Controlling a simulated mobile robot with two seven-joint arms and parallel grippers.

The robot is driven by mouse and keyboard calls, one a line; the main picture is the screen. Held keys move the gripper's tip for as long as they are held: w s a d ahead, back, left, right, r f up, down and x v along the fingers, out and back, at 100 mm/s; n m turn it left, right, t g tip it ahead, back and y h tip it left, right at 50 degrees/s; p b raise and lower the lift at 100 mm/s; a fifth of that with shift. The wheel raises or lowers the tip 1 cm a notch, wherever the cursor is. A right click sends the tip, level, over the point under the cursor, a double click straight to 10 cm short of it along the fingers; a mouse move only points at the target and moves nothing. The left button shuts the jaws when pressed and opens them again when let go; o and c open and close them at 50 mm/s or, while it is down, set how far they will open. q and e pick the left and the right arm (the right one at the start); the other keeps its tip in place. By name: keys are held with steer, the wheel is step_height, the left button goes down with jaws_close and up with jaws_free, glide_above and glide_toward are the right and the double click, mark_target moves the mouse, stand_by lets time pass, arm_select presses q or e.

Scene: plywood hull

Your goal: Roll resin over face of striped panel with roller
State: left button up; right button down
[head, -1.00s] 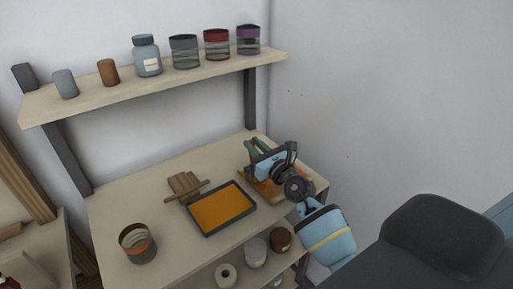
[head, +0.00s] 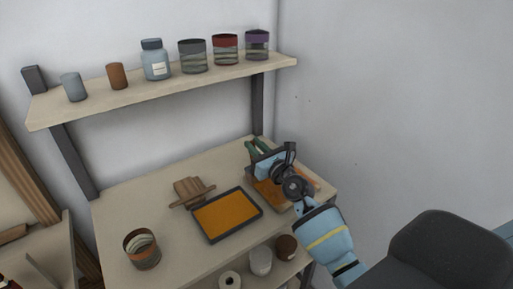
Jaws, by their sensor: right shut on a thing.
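My right gripper (head: 264,166) is over the wooden holder (head: 272,195) at the right end of the bench. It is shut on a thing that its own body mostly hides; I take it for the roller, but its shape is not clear. Green handles (head: 258,147) stick up just behind the gripper. A dark-rimmed tray of orange resin (head: 227,215) lies flat on the bench, left of the gripper and apart from it. I cannot make out the striped panel. My left gripper is not in view.
A slatted wooden block with a stick (head: 189,190) lies left of the tray. An open can (head: 142,249) stands at the front left. Jars (head: 156,60) line the upper shelf (head: 120,98). A white wall stands close on the right.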

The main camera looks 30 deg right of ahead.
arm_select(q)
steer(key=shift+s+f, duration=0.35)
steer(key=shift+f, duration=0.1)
arm_select(e)
steer(key=shift+w+a, duration=0.1)
steer(key=shift+w, duration=1.2)
steer(key=shift+r, duration=0.1)
steer(key=shift+r+p, duration=1.15)
steer(key=shift+r, duration=1.25)
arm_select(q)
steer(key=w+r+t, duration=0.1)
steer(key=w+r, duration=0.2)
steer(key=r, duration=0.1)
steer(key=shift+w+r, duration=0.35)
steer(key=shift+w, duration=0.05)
arm_select(e)
steer(key=shift+r, duration=0.6)
